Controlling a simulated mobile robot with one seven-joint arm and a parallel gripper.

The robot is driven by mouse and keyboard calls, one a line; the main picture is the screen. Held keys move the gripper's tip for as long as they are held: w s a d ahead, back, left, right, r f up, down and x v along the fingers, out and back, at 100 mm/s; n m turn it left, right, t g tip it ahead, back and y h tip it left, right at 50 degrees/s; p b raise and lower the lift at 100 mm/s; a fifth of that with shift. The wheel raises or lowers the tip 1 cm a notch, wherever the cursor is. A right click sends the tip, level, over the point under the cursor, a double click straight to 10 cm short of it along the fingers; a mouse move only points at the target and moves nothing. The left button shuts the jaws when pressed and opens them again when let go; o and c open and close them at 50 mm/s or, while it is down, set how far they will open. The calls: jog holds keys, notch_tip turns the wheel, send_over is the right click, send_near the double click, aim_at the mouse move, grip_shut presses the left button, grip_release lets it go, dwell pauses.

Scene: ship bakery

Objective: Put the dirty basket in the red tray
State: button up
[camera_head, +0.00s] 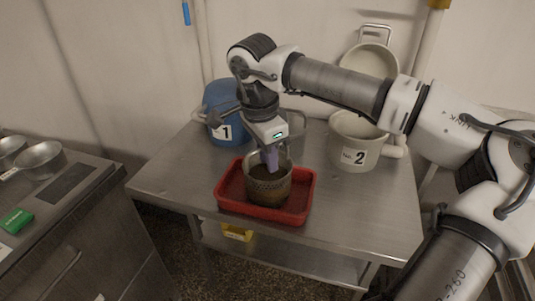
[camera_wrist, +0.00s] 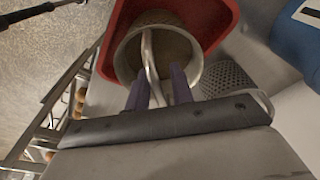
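The dirty basket (camera_head: 268,190) is a round metal mesh basket with a brown inside. It is upright inside the red tray (camera_head: 305,207), which lies on the metal table. The basket's rim and brown inside also show in the wrist view (camera_wrist: 190,38), with the tray (camera_wrist: 215,12) around it. My gripper (camera_head: 271,158) points down at the basket from above. In the wrist view, its purple fingers (camera_wrist: 158,92) stand either side of a bent metal handle; I cannot tell whether they press on it. The basket's underside is hidden, so its contact with the tray floor does not show.
A blue pot marked 1 (camera_head: 218,100) stands behind left and a cream pot marked 2 (camera_head: 355,150) behind right. A second mesh basket (camera_wrist: 228,78) is close beside my gripper. The table's (camera_head: 175,178) left side is clear. A counter with bowls (camera_head: 40,160) stands left.

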jog(key=shift+o, duration=0.3)
jog(key=shift+r, duration=0.1)
jog(key=shift+r, duration=0.25)
jog(key=r, duration=0.4)
jog(key=a+r, duration=0.1)
jog(key=r, duration=0.6)
jog(key=shift+s+a+r, duration=0.15)
jog(key=shift+s+r, duration=0.15)
jog(key=shift+s, duration=0.05)
